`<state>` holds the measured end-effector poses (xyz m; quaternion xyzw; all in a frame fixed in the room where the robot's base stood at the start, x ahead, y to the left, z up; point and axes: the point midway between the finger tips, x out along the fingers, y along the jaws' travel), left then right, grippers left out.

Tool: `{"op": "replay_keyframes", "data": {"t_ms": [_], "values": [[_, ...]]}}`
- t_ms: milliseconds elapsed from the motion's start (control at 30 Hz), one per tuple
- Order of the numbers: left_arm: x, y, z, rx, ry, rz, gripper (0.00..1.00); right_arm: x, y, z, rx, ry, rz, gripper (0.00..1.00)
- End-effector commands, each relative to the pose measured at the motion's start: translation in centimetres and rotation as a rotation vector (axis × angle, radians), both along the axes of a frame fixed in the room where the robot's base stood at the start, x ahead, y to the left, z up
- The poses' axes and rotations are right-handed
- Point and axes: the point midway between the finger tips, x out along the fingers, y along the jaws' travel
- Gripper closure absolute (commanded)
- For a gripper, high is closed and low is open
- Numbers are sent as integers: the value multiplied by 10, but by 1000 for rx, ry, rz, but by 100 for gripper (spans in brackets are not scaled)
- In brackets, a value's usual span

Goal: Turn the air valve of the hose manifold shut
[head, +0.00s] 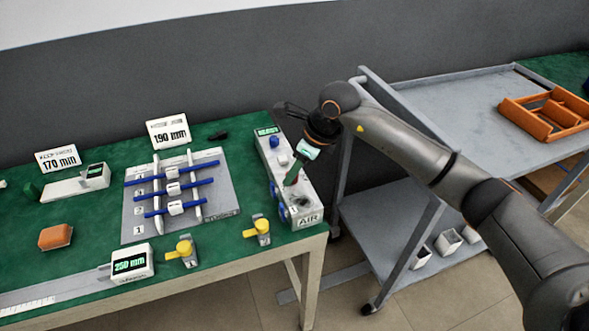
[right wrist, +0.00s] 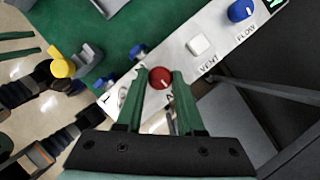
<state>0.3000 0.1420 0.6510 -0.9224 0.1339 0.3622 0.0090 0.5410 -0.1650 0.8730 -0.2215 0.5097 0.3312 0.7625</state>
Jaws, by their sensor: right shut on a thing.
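The hose manifold (head: 306,214) is a long pale box at the right end of the green table, marked AIR at its near end. In the right wrist view its top face (right wrist: 181,62) carries a red knob (right wrist: 160,77), which sits at the AIR end. My right gripper (head: 290,182) reaches down onto this end in the head view. Its green fingers are shut on the red knob, one on each side, in the right wrist view (right wrist: 164,80). The lower part of the knob and some lettering are hidden.
A white VENT button (right wrist: 199,44) and a blue FLOW knob (right wrist: 241,10) lie farther along the manifold. A yellow-topped fitting (head: 262,226) stands left of it. A rack with blue tubes (head: 180,190) is farther left. A grey cart (head: 470,110) stands to the right.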

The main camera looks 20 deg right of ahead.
Motion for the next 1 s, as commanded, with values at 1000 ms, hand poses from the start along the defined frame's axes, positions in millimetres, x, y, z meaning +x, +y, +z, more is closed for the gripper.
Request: {"op": "replay_keyframes", "data": {"t_ms": [1000], "values": [[4, -8, -10, -11, -5, -14, 50, 3, -2, -1, 1, -3, 334, 100]]}}
